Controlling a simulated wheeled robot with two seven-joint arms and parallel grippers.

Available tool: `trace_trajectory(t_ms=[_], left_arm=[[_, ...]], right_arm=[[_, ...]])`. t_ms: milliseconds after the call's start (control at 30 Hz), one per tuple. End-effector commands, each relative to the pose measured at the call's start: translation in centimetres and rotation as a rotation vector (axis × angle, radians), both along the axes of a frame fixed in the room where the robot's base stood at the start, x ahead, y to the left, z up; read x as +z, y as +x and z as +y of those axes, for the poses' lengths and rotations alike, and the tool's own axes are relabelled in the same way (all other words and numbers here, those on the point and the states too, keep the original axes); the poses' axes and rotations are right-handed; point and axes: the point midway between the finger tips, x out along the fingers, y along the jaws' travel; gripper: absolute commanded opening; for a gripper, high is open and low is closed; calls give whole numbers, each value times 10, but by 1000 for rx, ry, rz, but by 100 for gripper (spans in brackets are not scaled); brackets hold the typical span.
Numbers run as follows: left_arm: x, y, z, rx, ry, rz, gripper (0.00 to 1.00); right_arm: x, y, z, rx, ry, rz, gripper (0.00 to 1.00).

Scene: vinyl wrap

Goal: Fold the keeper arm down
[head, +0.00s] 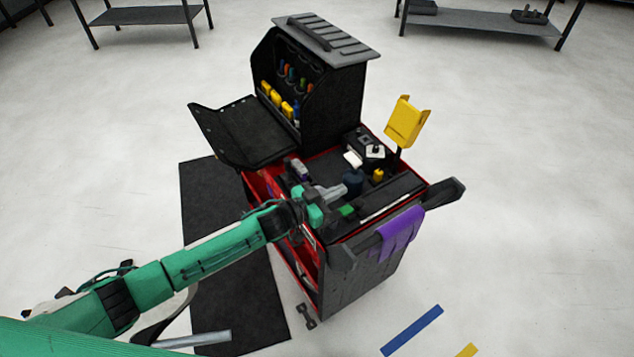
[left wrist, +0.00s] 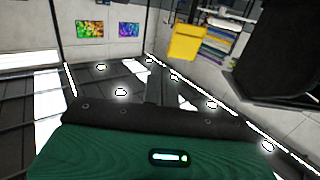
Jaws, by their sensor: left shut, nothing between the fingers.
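The red and black tool cart (head: 425,187) stands in the middle of the head view. A yellow plate (head: 404,122) stands raised on a thin dark post at its right rear corner. I cannot tell for sure which part is the keeper arm. A purple sheet (head: 400,235) hangs over the dark bar at the cart's front right. A yellow panel (left wrist: 187,42) shows in the left wrist view. My right gripper is not in view.
An open black tool case (head: 335,105) with a ribbed lid stands at the cart's rear, its flap (head: 245,130) lowered to the left. A dark handle (head: 445,196) juts out right. A black mat (head: 205,185) lies left of the cart. The floor on the right is mostly clear.

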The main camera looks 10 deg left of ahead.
Motion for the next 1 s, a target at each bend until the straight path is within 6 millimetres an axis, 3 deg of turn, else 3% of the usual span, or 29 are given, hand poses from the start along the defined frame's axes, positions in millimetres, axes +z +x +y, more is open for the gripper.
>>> trace_trajectory(t_ms=[500,1000], left_arm=[[50,-36,46,1,4,1,0],[59,-41,51,1,3,2,0]], right_arm=[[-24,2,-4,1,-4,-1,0],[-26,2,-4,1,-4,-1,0]])
